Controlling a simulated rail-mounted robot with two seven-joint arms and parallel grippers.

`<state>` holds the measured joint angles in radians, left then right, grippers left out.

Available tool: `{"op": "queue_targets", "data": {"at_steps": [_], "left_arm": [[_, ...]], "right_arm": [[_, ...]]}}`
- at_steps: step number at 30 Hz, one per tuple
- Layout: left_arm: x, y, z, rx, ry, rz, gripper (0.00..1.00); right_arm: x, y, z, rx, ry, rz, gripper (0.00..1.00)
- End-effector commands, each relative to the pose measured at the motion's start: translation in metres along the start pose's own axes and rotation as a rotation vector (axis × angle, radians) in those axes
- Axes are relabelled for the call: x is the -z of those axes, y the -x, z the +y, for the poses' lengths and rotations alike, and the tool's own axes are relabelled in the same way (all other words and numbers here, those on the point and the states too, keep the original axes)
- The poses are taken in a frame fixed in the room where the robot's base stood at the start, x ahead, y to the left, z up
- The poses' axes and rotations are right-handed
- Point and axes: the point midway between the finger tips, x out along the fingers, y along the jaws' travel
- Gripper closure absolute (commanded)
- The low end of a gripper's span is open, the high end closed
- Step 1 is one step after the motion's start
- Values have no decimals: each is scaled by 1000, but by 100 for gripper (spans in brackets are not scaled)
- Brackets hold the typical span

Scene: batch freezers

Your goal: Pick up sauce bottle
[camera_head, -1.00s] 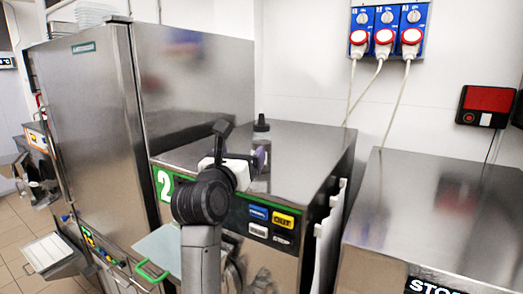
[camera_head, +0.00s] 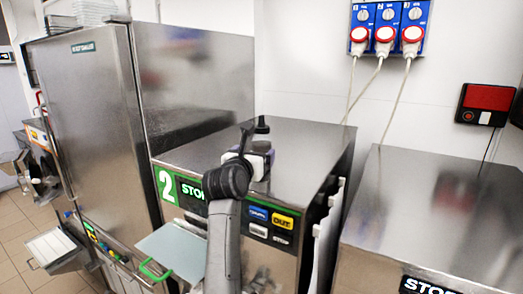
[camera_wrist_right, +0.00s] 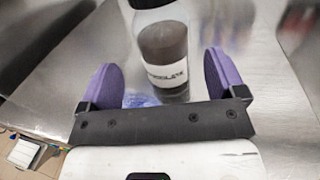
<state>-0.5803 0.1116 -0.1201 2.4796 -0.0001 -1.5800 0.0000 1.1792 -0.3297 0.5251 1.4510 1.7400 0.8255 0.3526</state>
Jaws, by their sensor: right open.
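The sauce bottle (camera_wrist_right: 163,50) is clear with dark brown contents and a white label with partly legible dark letters. In the right wrist view it stands upright between the two purple fingers of my right gripper (camera_wrist_right: 165,80), which are open and apart from it on both sides. In the head view only the bottle's dark cap (camera_head: 262,125) and upper part show above my right gripper (camera_head: 258,158); the rest is hidden behind the gripper and arm. The bottle stands on the steel top of machine number 2 (camera_head: 300,150). My left gripper is not in view.
A tall steel cabinet (camera_head: 85,110) stands to the left of the machine top. Another steel machine (camera_head: 440,200) stands at the right. Blue and red sockets (camera_head: 385,30) with hanging cables are on the wall behind. The machine top right of the bottle is clear.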

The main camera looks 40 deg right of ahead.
Motion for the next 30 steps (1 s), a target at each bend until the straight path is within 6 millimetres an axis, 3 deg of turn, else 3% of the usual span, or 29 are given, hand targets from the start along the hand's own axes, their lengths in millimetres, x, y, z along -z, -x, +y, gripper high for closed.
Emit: {"op": "queue_targets", "data": {"at_steps": [10, 21, 30], "left_arm": [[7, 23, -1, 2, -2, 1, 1], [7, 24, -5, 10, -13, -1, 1], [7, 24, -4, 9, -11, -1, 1]], "right_arm": [[-2, -42, -5, 2, 3, -2, 11], [0, -50, -5, 1, 1, -1, 11], [0, -49, -5, 1, 1, -1, 38]]}}
